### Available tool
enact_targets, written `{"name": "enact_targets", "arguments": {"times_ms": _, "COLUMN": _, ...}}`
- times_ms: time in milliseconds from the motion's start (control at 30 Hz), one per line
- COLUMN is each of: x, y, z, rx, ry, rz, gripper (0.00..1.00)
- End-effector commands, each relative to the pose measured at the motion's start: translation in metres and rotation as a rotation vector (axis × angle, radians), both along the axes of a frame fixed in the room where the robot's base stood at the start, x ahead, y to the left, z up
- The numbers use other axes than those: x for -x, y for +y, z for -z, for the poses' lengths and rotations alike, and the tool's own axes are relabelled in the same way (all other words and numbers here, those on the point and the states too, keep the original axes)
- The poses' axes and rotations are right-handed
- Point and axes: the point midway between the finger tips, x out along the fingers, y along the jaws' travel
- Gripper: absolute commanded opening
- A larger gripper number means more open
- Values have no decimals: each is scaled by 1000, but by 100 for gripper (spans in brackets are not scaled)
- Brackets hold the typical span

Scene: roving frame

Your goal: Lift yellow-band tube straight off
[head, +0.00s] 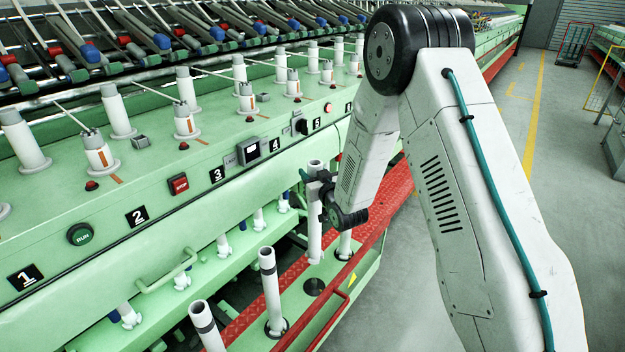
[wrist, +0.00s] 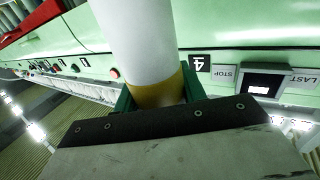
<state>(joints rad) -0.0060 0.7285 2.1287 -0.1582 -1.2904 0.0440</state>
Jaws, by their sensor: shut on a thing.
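The yellow-band tube (head: 315,232) is white and roughly upright in the head view, beside the green machine front. Its lower end appears to hang above a dark round base (head: 314,287), with a gap between them. My gripper (head: 318,189) is shut on the tube's upper part. In the wrist view the white tube (wrist: 138,40) shows its yellow band (wrist: 158,94) right at my gripper (wrist: 157,102). The jaws hide part of the band, and the band's colour is hard to make out in the head view.
White tubes with dark bands stand nearby: one (head: 270,290) to the left, one (head: 207,327) farther left and one (head: 345,245) just right. A red rail (head: 352,275) runs along the step's outer side. The machine panel (head: 130,190) is close behind.

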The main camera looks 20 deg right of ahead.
Motion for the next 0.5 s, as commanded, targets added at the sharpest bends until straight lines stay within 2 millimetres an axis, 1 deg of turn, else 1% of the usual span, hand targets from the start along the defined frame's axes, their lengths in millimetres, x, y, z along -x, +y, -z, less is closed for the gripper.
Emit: {"name": "enact_targets", "arguments": {"times_ms": 500, "x": 0, "y": 0, "z": -38, "rx": 0, "ry": -2, "rz": 0, "gripper": 0}}
